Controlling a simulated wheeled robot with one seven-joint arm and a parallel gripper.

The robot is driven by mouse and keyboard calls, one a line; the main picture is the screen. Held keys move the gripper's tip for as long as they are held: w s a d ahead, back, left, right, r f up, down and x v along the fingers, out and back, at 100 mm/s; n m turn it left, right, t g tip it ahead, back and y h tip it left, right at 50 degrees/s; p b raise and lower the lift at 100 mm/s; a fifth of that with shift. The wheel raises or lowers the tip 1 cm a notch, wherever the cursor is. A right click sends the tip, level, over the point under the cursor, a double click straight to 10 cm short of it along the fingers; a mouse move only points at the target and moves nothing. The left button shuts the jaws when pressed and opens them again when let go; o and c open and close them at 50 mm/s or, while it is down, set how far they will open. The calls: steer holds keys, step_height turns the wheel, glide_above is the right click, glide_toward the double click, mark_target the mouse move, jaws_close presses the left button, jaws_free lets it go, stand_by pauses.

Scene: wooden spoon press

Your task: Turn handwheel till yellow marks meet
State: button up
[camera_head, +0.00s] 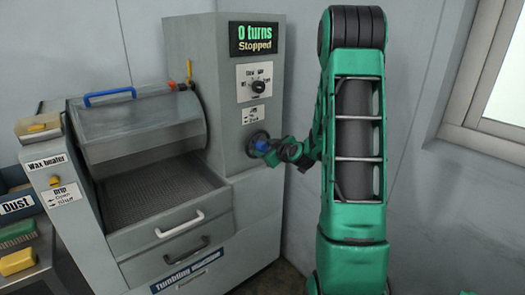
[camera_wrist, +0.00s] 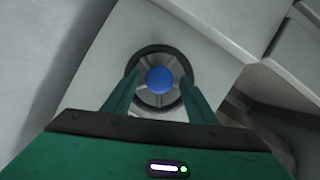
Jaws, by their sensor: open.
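The handwheel (camera_head: 253,138) is on the front of the grey machine's tall cabinet, below a small label. In the wrist view it is a dark-rimmed wheel (camera_wrist: 163,48) with grey spokes and a blue hub (camera_wrist: 159,79). My gripper (camera_head: 270,150) is at the wheel, partly covering it in the head view. Its two green fingers are open, one on each side of the blue hub, overlapping the wheel's lower part. I cannot tell whether they touch it. I can make out no yellow marks on the wheel.
To the left are the tumbling machine's lid (camera_head: 137,125), drawers and handles (camera_head: 180,225). A window (camera_head: 498,80) is at the right. Grey wall lies behind my arm.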

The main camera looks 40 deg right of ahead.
steer(key=v, duration=1)
steer(key=shift+w, duration=0.1)
steer(key=s+a+f+g+y, duration=0.3)
steer(key=s+a+g, duration=0.3)
steer(key=a, duration=0.4)
steer(key=s+a+r+m+g, duration=0.1)
steer(key=s+a+m+g, duration=0.1)
steer(key=s, duration=0.6)
steer(key=s+a+r+m+g, duration=0.1)
steer(key=s+a+m+g, duration=0.1)
steer(key=s, duration=0.7)
steer(key=s+a+r+m+g, duration=0.1)
steer(key=s+m+g, duration=0.3)
steer(key=s, duration=0.5)
steer(key=shift+s+a+r+m, duration=0.2)
steer(key=shift+a+m, duration=0.4)
